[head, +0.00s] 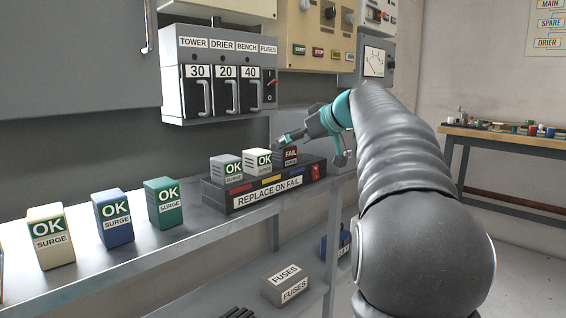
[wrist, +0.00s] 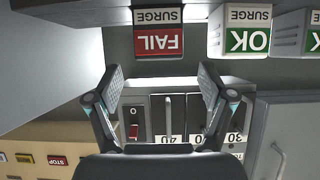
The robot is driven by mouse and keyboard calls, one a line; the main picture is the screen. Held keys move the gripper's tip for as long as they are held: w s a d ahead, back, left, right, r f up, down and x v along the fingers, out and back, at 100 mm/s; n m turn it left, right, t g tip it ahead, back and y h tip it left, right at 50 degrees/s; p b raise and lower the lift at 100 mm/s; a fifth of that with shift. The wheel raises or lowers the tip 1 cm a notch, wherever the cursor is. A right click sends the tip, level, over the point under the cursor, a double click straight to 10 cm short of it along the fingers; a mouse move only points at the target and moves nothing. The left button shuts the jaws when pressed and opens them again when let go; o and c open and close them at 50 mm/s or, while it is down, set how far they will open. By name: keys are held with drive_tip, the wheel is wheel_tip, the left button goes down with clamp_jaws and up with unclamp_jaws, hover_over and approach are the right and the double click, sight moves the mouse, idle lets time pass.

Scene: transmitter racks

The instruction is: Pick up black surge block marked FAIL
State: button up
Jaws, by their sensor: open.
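The black surge block marked FAIL (head: 291,155) sits at the right end of a row in the black holder labelled REPLACE ON FAIL (head: 268,197). Its red FAIL label shows upside down at the top of the wrist view (wrist: 158,42). My gripper (head: 287,141) is near the block's upper part in the head view. In the wrist view my gripper (wrist: 158,80) has its two fingers spread apart, with the block beyond the tips and roughly between them. Nothing is between the fingers. I cannot tell the exact gap to the block.
A white OK block (head: 258,161) stands close beside the FAIL block, then a grey OK block (head: 226,167). White, blue and green OK blocks (head: 164,203) stand along the shelf at left. A fuse panel (head: 221,75) hangs above the holder.

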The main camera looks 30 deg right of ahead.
sight(289, 146)
drive_tip(key=x, duration=0.5)
drive_tip(key=shift+s+f, duration=0.1)
drive_tip(key=shift+f, duration=0.25)
drive_tip(key=c, duration=1.3)
drive_tip(key=shift+r, duration=0.1)
drive_tip(key=shift+c, duration=0.2)
